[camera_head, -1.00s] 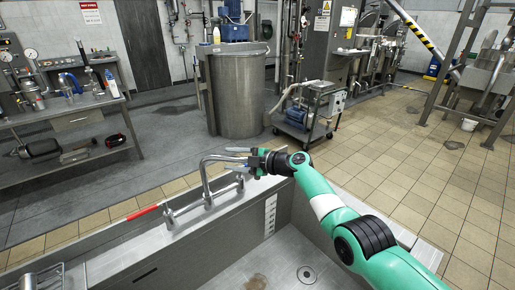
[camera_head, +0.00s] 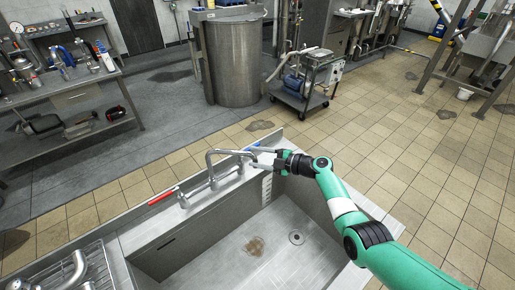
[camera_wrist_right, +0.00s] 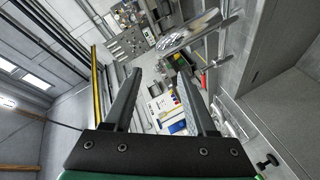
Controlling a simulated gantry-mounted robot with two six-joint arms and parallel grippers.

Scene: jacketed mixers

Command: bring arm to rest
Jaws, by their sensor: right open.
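My right arm comes in from the right in the head view, over the metal sink. My right gripper (camera_head: 256,158) is beside the end of the faucet's spout (camera_head: 228,152); I cannot tell whether they touch. In the right wrist view my right gripper (camera_wrist_right: 158,78) has its two dark fingers spread apart, with nothing held between them. A shiny metal tube (camera_wrist_right: 190,36) shows beyond the fingers there. My left gripper is not in view.
The sink basin (camera_head: 215,258) lies below the arm, with a red-handled tool (camera_head: 163,196) on its rim. A wire rack (camera_head: 95,268) stands at lower left. A steel tank (camera_head: 232,62) and a pump cart (camera_head: 305,88) stand behind.

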